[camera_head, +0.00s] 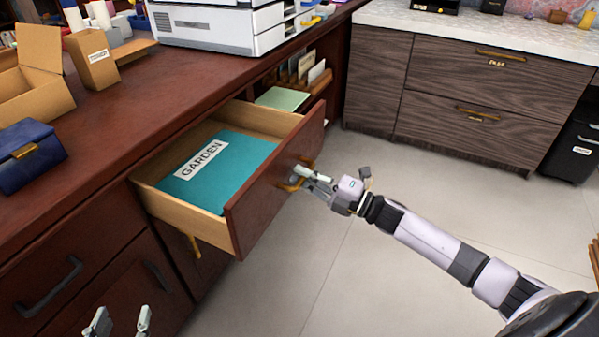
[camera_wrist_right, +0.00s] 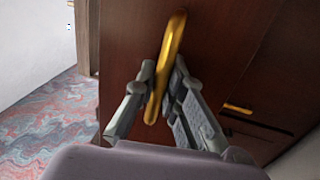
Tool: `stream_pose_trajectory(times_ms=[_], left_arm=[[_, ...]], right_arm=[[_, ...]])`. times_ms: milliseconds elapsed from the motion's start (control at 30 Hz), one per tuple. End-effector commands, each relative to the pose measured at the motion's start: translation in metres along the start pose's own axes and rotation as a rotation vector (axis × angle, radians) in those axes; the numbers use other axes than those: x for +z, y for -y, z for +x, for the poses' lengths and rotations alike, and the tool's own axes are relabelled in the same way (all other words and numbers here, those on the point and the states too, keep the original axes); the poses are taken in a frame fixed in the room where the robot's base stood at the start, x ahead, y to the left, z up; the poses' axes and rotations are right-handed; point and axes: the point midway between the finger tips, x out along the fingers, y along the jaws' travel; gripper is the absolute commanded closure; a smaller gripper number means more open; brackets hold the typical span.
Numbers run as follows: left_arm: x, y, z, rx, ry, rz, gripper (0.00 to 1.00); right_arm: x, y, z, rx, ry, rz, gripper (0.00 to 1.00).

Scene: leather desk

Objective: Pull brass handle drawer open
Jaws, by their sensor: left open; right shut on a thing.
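The drawer (camera_head: 276,190) with the brass handle (camera_head: 297,176) stands pulled out of the dark red desk, its front well clear of the desk face. Inside it lies a teal folder labelled GARDEN (camera_head: 236,158). My right gripper (camera_head: 309,175) is shut on the brass handle; in the right wrist view the handle (camera_wrist_right: 168,60) runs between both fingers (camera_wrist_right: 160,90) against the drawer front. My left gripper (camera_head: 121,322) is open and empty at the bottom edge of the head view, in front of the desk's left part.
A blue box (camera_head: 28,160), cardboard boxes (camera_head: 35,85) and a printer (camera_head: 220,25) stand on the desk top. Another brass handle (camera_head: 191,246) is below the open drawer. Dark handles (camera_head: 50,287) are at lower left. Grey floor (camera_head: 420,240) is clear beyond my right arm.

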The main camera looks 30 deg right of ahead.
Motion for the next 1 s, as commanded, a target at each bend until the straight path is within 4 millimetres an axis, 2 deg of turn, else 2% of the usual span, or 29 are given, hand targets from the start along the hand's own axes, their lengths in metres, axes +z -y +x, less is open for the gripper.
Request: stream_pose_trajectory(times_ms=[367, 400, 700, 1000], left_arm=[[0.0017, 0.0003, -0.0003, -0.001, 0.008, 0.000, 0.50], [0.0016, 0.0003, -0.0003, -0.001, 0.008, 0.000, 0.50], [0.0015, 0.0003, -0.0002, -0.001, 0.007, 0.000, 0.50], [0.0013, 0.0003, -0.0003, 0.000, 0.007, 0.000, 0.50]], right_arm=[[0.0002, 0.0004, -0.0011, -0.001, 0.001, 0.000, 1.00], [0.0003, 0.0004, -0.0010, -0.001, 0.001, 0.000, 0.88], [0.0002, 0.0000, -0.0008, 0.000, 0.000, 0.000, 0.69], [0.0001, -0.0002, -0.0016, 0.000, 0.000, 0.000, 0.69]])
